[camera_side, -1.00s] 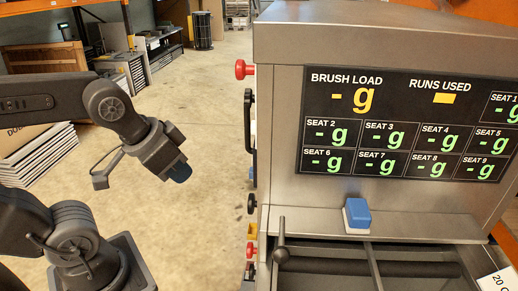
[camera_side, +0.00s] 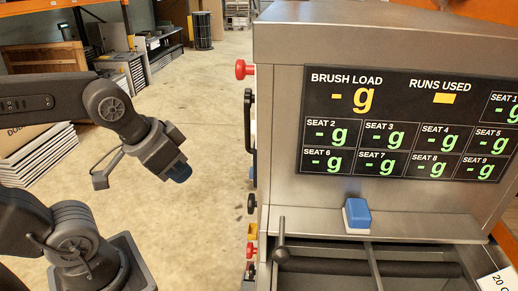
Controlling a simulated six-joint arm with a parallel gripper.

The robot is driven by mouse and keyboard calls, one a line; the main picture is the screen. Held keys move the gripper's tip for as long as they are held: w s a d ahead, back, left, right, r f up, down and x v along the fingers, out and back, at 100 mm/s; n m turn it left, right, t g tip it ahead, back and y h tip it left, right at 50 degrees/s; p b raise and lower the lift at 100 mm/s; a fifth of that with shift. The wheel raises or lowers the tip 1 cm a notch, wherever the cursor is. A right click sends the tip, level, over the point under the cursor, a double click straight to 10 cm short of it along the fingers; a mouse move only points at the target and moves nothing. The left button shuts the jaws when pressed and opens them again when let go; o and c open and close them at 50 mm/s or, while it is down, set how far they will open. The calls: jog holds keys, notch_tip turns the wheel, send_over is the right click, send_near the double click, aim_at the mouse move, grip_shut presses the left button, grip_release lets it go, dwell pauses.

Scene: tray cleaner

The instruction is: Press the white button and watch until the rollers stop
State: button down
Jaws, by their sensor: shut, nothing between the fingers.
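The steel machine (camera_side: 410,42) fills the right half of the view. A blue block on a white base (camera_side: 357,213) sits on its front ledge; I see no plainly white button on this face. A dark roller (camera_side: 410,268) lies across the open bay below the ledge; I cannot tell whether it turns. My gripper (camera_side: 178,170) is at the left, well apart from the machine, pointing down and right. It is shut and empty, with its fingers small and hard to make out.
The display panel (camera_side: 405,125) shows dashes for brush load and the seats. A red knob (camera_side: 243,69), a black handle (camera_side: 248,120) and smaller knobs stick out from the machine's left side. Open floor (camera_side: 205,225) lies between my arm and the machine.

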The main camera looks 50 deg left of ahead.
aim_at(254, 128)
dwell(0.9)
jog(key=w+a+r+n+h, duration=0.2)
jog(key=w+a+n+h, duration=0.5)
jog(key=n, duration=1.1)
jog(key=w+a, duration=0.2)
jog(key=a, duration=0.2)
jog(key=shift+n, duration=0.3)
jog(key=shift+r, duration=0.1)
jog(key=w+d, duration=0.6)
jog(key=shift+w+d, duration=0.1)
jog(key=shift+d, duration=0.05)
dwell(1.0)
jog(key=shift+w+d, duration=0.2)
jog(key=shift+w, duration=0.05)
